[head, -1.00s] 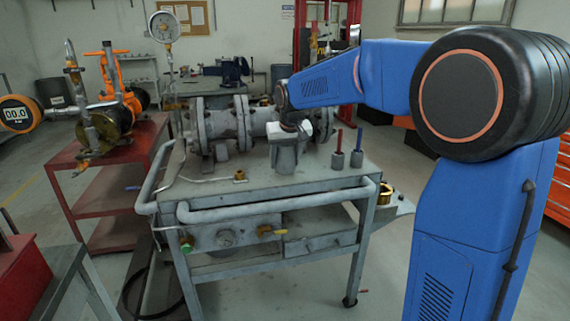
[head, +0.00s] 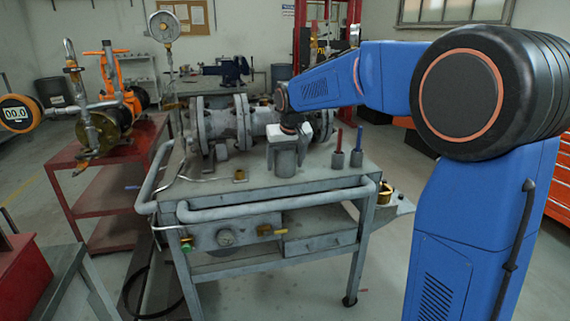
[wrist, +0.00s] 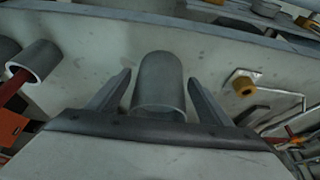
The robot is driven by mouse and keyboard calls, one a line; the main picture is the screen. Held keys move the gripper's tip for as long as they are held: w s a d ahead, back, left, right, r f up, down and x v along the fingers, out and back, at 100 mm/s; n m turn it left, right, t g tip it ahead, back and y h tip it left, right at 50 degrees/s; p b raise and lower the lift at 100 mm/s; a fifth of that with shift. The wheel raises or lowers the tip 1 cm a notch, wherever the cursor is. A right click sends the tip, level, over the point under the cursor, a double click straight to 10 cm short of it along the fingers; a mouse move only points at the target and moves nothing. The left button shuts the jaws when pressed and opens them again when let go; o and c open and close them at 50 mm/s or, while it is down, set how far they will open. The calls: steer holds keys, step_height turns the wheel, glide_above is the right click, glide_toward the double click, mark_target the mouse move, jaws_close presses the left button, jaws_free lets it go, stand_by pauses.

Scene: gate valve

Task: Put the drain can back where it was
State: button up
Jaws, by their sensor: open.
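The drain can, a plain grey cylinder, stands upright on the grey workbench top, near the bench's right half in the head view (head: 285,162). In the wrist view the can (wrist: 160,82) is between the two fingers of my gripper (wrist: 158,88), with a visible gap on each side. My gripper is open and in the head view (head: 290,138) it is above and around the top of the can. The lower rim of the can in the wrist view is partly hidden by my gripper's body.
Two small grey cups, one with a red rod (head: 338,158) and one with a blue rod (head: 357,157), stand close right of the can. A flanged gate valve (head: 222,125) is behind. A small brass fitting (head: 240,176) lies left. The bench front (head: 320,183) is clear.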

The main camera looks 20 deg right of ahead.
steer(key=v, duration=1.2)
steer(key=s+d+f, duration=0.2)
steer(key=s+f, duration=0.1)
steer(key=s, duration=0.7)
steer(key=s+d+f, duration=0.3)
steer(key=s, duration=0.8)
steer(key=s+d+f, duration=0.1)
steer(key=s+f, duration=0.5)
steer(key=s, duration=0.3)
steer(key=s+d+f, duration=0.1)
steer(key=s+f, duration=0.5)
steer(key=s, duration=0.2)
steer(key=shift+s, duration=0.35)
